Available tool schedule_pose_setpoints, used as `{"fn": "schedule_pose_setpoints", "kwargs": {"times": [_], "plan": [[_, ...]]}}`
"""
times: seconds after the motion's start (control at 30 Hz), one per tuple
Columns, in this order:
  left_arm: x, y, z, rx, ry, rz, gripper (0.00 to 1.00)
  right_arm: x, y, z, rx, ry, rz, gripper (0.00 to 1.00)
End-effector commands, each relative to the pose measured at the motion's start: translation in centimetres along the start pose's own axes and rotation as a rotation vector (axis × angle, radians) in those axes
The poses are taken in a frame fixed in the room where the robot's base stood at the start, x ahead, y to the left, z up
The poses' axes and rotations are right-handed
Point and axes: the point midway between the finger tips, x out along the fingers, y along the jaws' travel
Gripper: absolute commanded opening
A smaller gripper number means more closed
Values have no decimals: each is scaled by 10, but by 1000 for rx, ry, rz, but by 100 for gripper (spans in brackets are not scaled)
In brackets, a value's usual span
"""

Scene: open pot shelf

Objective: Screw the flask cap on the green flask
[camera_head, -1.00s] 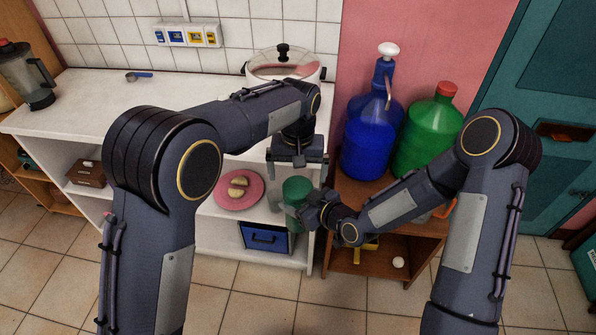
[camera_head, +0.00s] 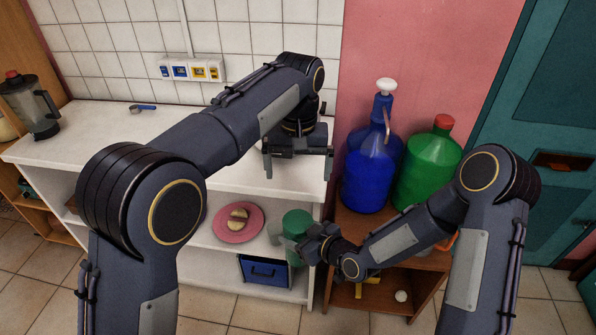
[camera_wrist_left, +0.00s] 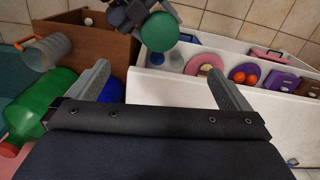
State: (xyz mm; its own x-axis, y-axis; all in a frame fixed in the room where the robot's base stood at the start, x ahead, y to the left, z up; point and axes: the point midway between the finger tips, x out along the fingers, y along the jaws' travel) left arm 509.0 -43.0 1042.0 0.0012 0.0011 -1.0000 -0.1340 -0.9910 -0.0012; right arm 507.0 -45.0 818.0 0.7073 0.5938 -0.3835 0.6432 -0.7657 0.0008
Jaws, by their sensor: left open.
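The green flask (camera_head: 297,224) is in my right gripper (camera_head: 314,243), in front of the white shelf unit. The right gripper appears closed around its side; the fingers are partly hidden. In the left wrist view a round green top (camera_wrist_left: 159,32) faces the camera. I cannot tell whether this is the flask cap or the flask itself, and no separate cap shows. My left gripper (camera_head: 298,168) is open and empty, above the flask and apart from it. Its two fingers also show in the left wrist view (camera_wrist_left: 158,75), with the green top beyond them.
A white counter (camera_head: 100,125) holds a blender (camera_head: 32,105) and a blue-handled scoop (camera_head: 142,107). Below are a pink plate (camera_head: 225,232) and a blue box (camera_head: 262,270). Blue (camera_head: 368,180) and green (camera_head: 428,165) jugs stand on a brown cabinet at right, close to my right arm.

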Motion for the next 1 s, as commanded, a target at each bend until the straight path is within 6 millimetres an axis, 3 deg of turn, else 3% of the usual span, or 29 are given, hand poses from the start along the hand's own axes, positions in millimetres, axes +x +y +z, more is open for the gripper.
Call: {"fn": "schedule_pose_setpoints", "kwargs": {"times": [0.47, 0.57, 0.67, 0.8, 1.0], "plan": [[-2, -6, 1, -6, 2, 10, 100, 0, 0, 0, 0, 1, 0, 0], [-9, -26, 5, -22, 6, 42, 100, 0, 0, 0, 0, 1, 0, 0], [-18, -59, 17, -46, 17, 96, 100, 0, 0, 0, 0, 1, 0, 0], [-29, -112, 46, -82, 51, 189, 100, 0, 0, 0, 0, 1, 0, 0], [-34, -171, 105, -130, 130, 295, 100, 0, 0, 0, 0, 1, 0, 0]]}}
